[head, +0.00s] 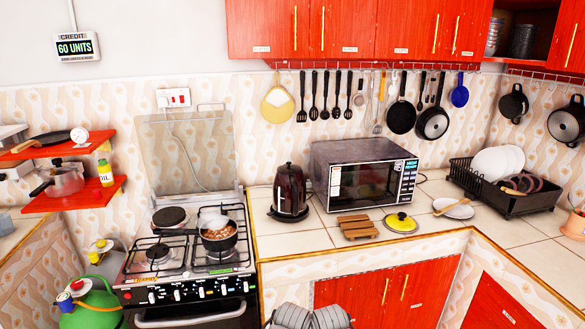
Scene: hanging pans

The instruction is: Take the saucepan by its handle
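A grey lidded saucepan (64,181) sits on the lower red shelf at the left, its handle pointing toward the lower left. A dark pan (219,243) with brown food in it stands on the stove, its black handle pointing left over the burners. Several dark pans hang on the wall, among them one (433,123) on the middle rail and one (567,122) at the far right. I cannot tell which one the task calls the saucepan.
The stove (190,290) has a raised glass lid (187,150). A kettle (290,190), a microwave (365,176), a wooden trivet (357,227) and a dish rack (507,197) stand on the counter. A green gas cylinder (92,308) stands at lower left. Some tiled counter at right is clear.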

